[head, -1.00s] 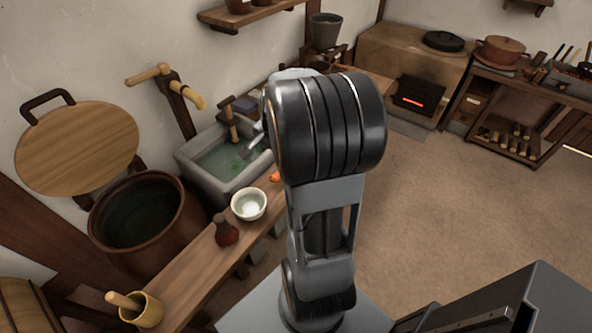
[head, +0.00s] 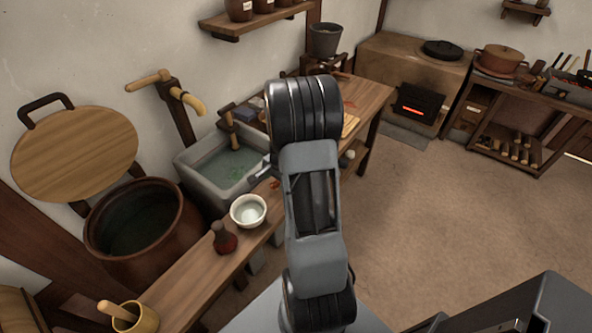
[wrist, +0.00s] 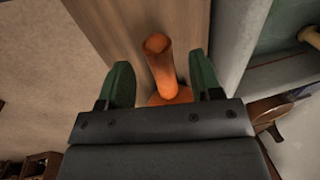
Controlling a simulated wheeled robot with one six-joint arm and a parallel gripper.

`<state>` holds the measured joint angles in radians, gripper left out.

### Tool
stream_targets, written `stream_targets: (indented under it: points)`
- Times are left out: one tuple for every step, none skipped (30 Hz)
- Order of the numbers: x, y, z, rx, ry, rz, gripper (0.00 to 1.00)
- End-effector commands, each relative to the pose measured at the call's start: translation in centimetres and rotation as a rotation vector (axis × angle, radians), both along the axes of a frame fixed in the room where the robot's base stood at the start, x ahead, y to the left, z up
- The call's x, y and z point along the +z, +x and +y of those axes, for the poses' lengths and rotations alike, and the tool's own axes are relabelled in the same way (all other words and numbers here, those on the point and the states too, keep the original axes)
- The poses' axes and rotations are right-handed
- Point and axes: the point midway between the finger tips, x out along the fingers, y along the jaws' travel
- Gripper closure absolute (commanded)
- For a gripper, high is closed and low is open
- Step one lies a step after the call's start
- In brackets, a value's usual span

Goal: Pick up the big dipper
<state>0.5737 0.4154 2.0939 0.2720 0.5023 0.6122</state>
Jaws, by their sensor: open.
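An orange thing (wrist: 160,65) stands on the wooden bench (wrist: 188,20), with a tube-like stem and a wider foot. It is probably the big dipper, but I cannot tell for sure. In the head view only a small orange patch of it (head: 275,184) shows beside my arm. My gripper (wrist: 160,72) is open, with its green fingertips on either side of the stem and a gap to each. The lower part of the foot is hidden behind the gripper body. In the head view my gripper (head: 262,172) is over the bench beside the sink.
A white bowl (head: 248,211) and a dark red bottle (head: 224,238) stand on the bench nearby. A stone sink (head: 190,167) and a large brown pot (head: 185,225) lie to the left. A yellow cup with a stick (head: 146,320) is at the near end. The floor at right is clear.

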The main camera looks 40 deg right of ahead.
Motion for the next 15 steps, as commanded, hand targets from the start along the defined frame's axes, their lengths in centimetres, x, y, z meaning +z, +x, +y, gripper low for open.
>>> stream_targets:
  points:
    - [-0.8,0.1,0.0,-0.001,0.002,0.002,0.41]
    - [-1.2,0.1,-0.1,0.0,0.001,0.003,0.41]
    - [-1.7,0.3,-0.1,0.001,0.0,0.002,0.41]
    - [-2.0,0.4,-0.1,0.001,0.001,0.001,0.41]
    - [-2.3,0.4,0.0,0.001,0.001,0.001,0.41]
    - [-2.6,0.5,0.0,0.001,0.001,0.001,0.41]
    - [-2.7,0.5,0.0,0.001,0.0,0.0,0.41]
    - [-2.9,0.6,0.0,0.001,0.0,0.0,0.41]
    - [-3.0,0.6,0.0,0.001,-0.001,0.0,0.41]
    - [-3.1,0.6,0.0,0.001,-0.001,0.0,0.41]
    - [-3.1,0.6,0.0,0.001,-0.001,0.0,0.41]
    - [-3.1,0.6,0.0,0.001,-0.001,-0.001,0.41]
    - [-3.1,0.6,0.0,0.001,-0.001,-0.001,0.41]
    - [-3.1,0.6,0.0,0.001,-0.001,-0.001,0.41]
    - [-3.1,0.6,0.0,0.001,-0.001,-0.001,0.41]
